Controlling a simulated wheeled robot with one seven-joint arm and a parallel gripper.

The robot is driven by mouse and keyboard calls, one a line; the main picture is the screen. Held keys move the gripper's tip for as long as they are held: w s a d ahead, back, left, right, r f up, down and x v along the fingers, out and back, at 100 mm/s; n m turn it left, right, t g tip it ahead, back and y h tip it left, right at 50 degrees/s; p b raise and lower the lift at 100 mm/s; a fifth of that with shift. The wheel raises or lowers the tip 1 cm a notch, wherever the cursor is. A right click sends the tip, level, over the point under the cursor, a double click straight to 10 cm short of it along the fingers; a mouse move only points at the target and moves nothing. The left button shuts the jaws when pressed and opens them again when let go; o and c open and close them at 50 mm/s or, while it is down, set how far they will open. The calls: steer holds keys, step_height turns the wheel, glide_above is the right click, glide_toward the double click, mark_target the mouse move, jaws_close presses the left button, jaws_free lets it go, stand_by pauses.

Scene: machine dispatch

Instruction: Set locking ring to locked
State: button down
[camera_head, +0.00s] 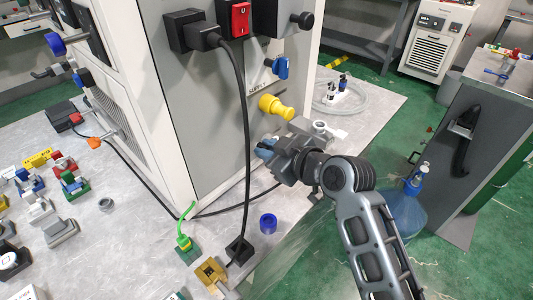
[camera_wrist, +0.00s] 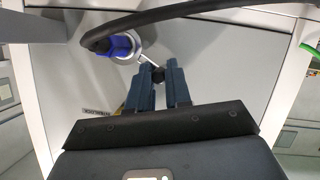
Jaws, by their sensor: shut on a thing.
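In the wrist view a round pale metal ring (camera_wrist: 138,42) sits on the grey panel around a blue part (camera_wrist: 113,45). A short metal lever (camera_wrist: 147,60) sticks out from it and ends in a black knob (camera_wrist: 158,75). My gripper (camera_wrist: 160,75) has its two blue-grey fingers closed on this black knob. In the head view my gripper (camera_head: 264,149) is close to the machine's side panel, below the yellow fitting (camera_head: 275,106). The ring cannot be made out there.
A black cable (camera_head: 244,130) hangs down the panel and crosses above the ring in the wrist view (camera_wrist: 190,12). A blue valve handle (camera_head: 281,67) is above the yellow fitting.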

steer(key=w+r+m+g, duration=0.1)
steer(key=m, duration=0.1)
steer(key=d+r+m+g+y, duration=0.1)
steer(key=shift+w+d+m+y, duration=0.15)
steer(key=shift+w+m+y, duration=0.15)
steer(key=shift+w+m, duration=0.1)
steer(key=shift+w+d+r+m+g+y+b, duration=0.1)
steer(key=shift+w+d+m+g+y+b, duration=0.2)
steer(key=shift+m, duration=0.3)
steer(key=shift+w+d+r+m+g+y+b, duration=0.1)
steer(key=shift+w+d+m+g+y+b, duration=0.15)
steer(key=shift+m, duration=0.35)
steer(key=shift+w+d+m+g+y+b, duration=0.25)
steer(key=shift+w+m+y+b, duration=0.1)
steer(key=shift+m, duration=0.2)
steer(key=shift+w+d+m+g+y+b, duration=0.1)
steer(key=shift+w+m+g+y+b, duration=0.15)
steer(key=shift+m, duration=0.3)
steer(key=c, duration=1.2)
jaws_free()
steer(key=shift+w, duration=0.1)
steer(key=shift+c, duration=0.2)
steer(key=shift+o, duration=0.7)
steer(key=shift+d+r, duration=0.1)
